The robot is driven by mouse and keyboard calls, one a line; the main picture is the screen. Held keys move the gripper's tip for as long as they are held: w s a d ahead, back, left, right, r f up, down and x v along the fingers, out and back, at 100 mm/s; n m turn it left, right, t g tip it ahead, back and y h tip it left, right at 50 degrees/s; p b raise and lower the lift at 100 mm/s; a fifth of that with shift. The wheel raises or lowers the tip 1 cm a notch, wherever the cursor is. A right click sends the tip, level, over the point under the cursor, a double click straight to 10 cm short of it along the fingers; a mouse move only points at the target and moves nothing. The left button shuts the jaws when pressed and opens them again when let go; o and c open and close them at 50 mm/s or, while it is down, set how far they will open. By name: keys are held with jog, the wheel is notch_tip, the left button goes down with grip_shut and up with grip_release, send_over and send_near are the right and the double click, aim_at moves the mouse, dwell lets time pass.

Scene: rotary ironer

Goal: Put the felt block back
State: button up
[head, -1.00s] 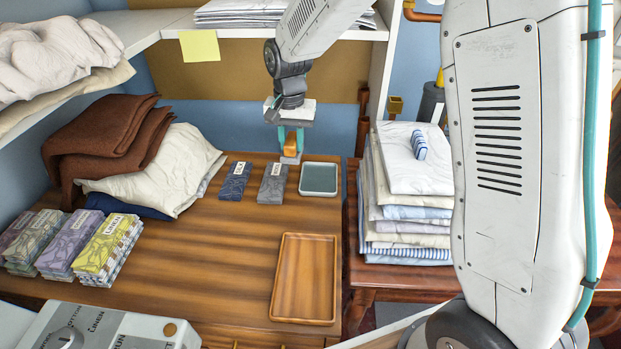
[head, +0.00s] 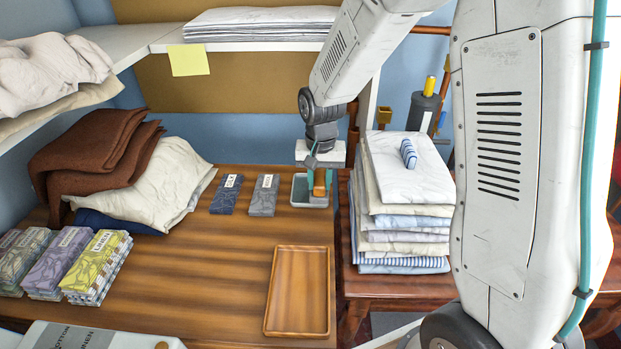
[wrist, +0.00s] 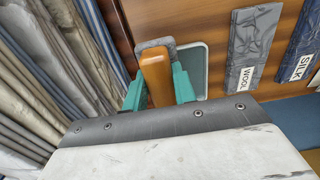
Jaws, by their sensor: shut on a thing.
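The felt block (head: 319,184) has an orange-brown wooden body, and its grey felt face shows at the far end in the wrist view (wrist: 155,42). My gripper (head: 319,188) is shut on it; the teal fingers clasp its two sides in the wrist view (wrist: 160,85). In the head view the block overlaps the right part of a small grey-green tray (head: 300,187). In the wrist view the tray (wrist: 201,65) shows behind and right of the block, partly hidden by it and a finger. I cannot tell whether the block touches the tray.
Two labelled cloth swatches, wool (head: 263,195) and silk (head: 227,194), lie left of the tray. An empty wooden tray (head: 298,333) lies nearer. A folded linen stack (head: 405,235) stands close on the right. A shelf (head: 160,40) is above, and the middle of the tabletop is clear.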

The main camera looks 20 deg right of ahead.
jog(key=w, duration=0.6)
jog(key=shift+f, duration=0.3)
jog(key=shift+w+f, duration=0.25)
jog(key=shift+f, duration=1.5)
jog(key=o, duration=0.9)
jog(key=shift+f, duration=0.15)
